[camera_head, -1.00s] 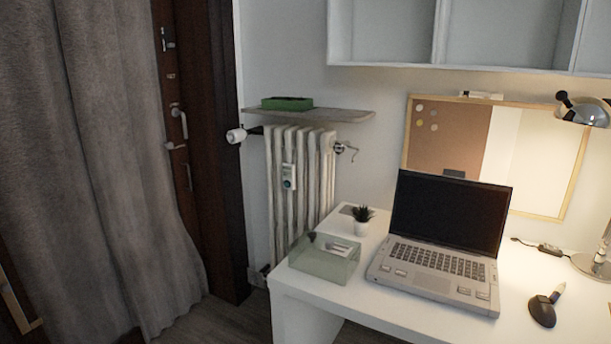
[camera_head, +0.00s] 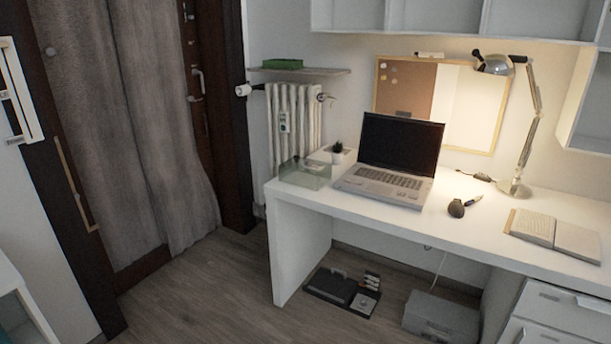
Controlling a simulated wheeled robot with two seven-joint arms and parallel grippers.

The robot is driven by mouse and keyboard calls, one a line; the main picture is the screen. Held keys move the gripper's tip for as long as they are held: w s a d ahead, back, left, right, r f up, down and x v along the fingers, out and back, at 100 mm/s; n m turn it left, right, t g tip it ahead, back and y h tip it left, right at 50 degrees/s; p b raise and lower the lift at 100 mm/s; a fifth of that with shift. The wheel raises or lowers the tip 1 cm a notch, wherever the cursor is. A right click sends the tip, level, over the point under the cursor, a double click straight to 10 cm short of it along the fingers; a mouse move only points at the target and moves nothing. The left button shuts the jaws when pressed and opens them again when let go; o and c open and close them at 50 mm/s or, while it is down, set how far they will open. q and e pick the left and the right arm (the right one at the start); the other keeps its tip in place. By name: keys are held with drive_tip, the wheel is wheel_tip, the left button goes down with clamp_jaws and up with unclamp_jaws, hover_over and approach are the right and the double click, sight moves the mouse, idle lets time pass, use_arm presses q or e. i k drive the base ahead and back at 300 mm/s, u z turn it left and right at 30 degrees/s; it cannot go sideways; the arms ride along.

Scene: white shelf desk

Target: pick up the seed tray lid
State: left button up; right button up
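A clear, greenish box-shaped cover (camera_head: 306,174), which looks like the seed tray lid, sits on the left end of the white desk (camera_head: 375,205). Small items show through it; I cannot tell whether they are inside or behind it. A green tray (camera_head: 282,64), probably the seed tray, lies on the shelf above the radiator. Neither of my grippers is in view.
A lamp (camera_head: 520,150) and an open book (camera_head: 553,235) are further right. Black trays (camera_head: 335,287) and a grey box (camera_head: 440,316) lie under the desk. The floor (camera_head: 200,290) in front is clear.

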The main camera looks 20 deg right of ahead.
sight(293, 171)
drive_tip(key=u, duration=0.3)
drive_tip(key=i, duration=1.55)
drive_tip(key=z, duration=0.05)
